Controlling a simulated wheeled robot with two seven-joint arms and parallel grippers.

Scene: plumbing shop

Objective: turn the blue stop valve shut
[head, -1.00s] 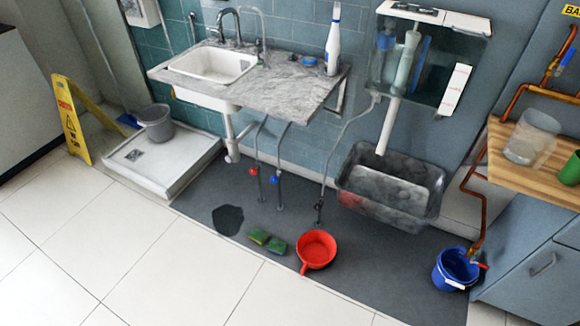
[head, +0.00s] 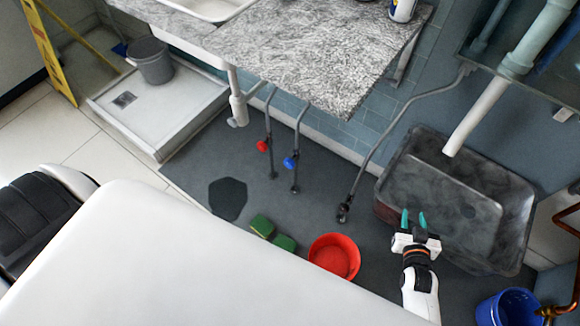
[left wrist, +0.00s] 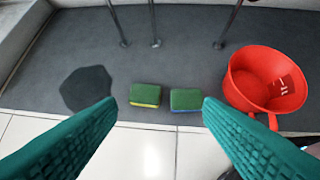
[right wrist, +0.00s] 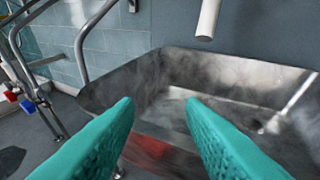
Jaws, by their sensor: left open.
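The blue stop valve (head: 290,162) is a small blue handle on a thin grey pipe under the counter in the head view. A red valve (head: 262,146) sits on the pipe to its left. In the right wrist view the blue valve (right wrist: 28,106) is at the left edge. My right gripper (head: 413,219) is open and empty in front of the dark grey tub, to the right of the valve and apart from it. My left gripper (left wrist: 158,104) is open and empty, facing the sponges on the floor. The left gripper is out of sight in the head view.
The grey tub (head: 480,178) stands at right. A red pan (head: 335,257), two green sponges (head: 272,233) and a dark puddle (head: 228,199) are on the mat. The counter (head: 300,50) overhangs the valves. A third pipe (head: 343,205) rises right of them. A blue bucket (head: 507,308) is at lower right.

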